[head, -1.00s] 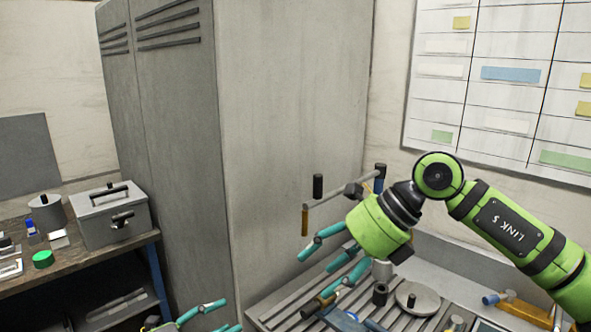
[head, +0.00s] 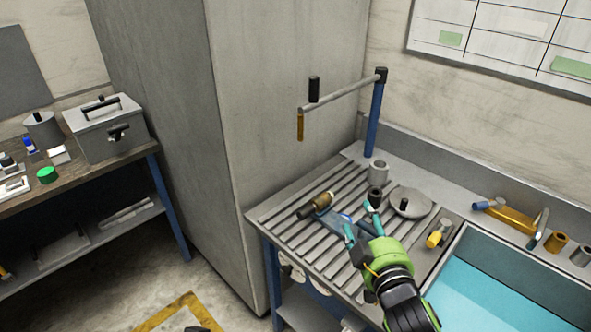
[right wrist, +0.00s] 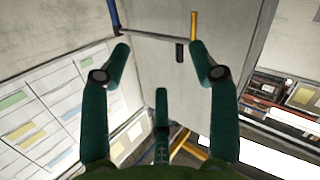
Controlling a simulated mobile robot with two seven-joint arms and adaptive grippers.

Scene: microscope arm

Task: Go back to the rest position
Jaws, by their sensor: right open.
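The microscope arm (head: 345,97) stands at the back left of the ribbed bench: a blue post (head: 374,128) with a grey horizontal bar, a black knob and a hanging brass tube. It also shows in the right wrist view (right wrist: 158,36), beyond my fingers. My right gripper (head: 361,222), green with teal fingers, is low over the bench, well in front of and below the microscope arm, apart from it. In the right wrist view its fingers (right wrist: 158,65) are spread, with nothing between them. My left gripper is not in view.
The ribbed bench (head: 285,215) holds a brass-and-black cylinder (head: 316,205), a grey round lid (head: 410,203) and small cylinders near my right gripper. A blue basin (head: 500,290) lies right. A tall grey cabinet (head: 270,120) and a side table with a metal box (head: 105,128) stand left.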

